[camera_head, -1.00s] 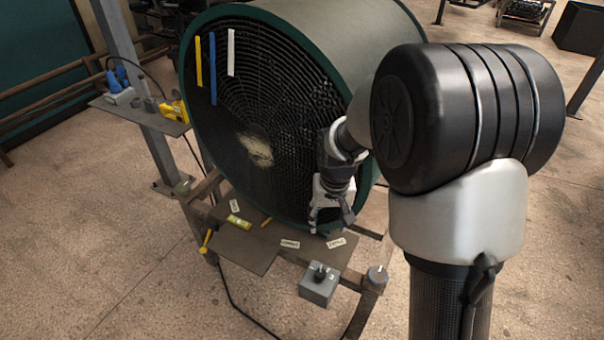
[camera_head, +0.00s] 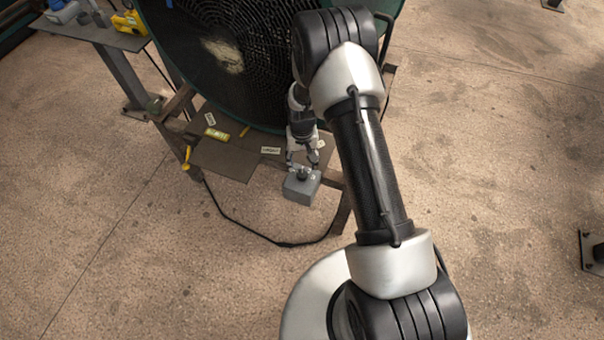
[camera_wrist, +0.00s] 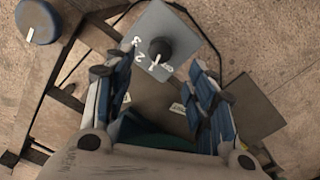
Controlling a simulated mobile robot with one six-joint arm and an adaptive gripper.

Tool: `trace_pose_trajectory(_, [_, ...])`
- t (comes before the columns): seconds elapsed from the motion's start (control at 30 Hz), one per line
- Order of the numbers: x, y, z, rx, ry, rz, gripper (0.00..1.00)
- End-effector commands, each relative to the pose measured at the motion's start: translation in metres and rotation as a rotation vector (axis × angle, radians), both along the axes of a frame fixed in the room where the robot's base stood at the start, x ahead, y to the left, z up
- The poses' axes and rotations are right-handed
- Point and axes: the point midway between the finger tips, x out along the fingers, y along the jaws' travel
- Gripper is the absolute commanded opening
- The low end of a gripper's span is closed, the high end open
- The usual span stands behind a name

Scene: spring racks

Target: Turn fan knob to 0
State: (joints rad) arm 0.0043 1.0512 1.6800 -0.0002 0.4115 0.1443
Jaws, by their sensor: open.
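The fan knob (camera_wrist: 161,48) is a small black dial on a grey box (camera_wrist: 150,18), with white numbers 0 to 3 around one side. Its white pointer seems to point near the 1. In the head view, the grey box (camera_head: 299,191) sits at the front edge of the fan's stand, with the knob (camera_head: 303,175) on top. My gripper (camera_head: 302,158) is just above and behind the knob. In the wrist view, my gripper (camera_wrist: 150,75) is open and empty, its blue-padded fingers to either side and the knob ahead between them, apparently untouched.
The big fan (camera_head: 215,75) stands behind the box. A yellow level (camera_head: 217,134) and paper labels lie on the stand's board (camera_head: 225,160). A cable loops on the open floor.

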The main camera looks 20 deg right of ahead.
Motion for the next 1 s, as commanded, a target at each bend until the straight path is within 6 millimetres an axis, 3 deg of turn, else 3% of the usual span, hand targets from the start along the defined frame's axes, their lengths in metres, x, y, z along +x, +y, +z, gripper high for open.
trace_pose_trajectory(0.03, [0.0,0.0,-0.015,0.0,0.001,0.0,0.51])
trace_pose_trajectory(0.2, [0.0,0.0,-0.049,0.0,0.001,0.0,0.51])
trace_pose_trajectory(0.4, [0.0,0.0,-0.074,0.0,-0.001,0.0,0.51])
trace_pose_trajectory(0.83, [0.0,0.0,-0.081,0.0,-0.001,0.0,0.5])
trace_pose_trajectory(1.0, [0.0,0.0,-0.081,0.0,-0.001,0.0,0.39])
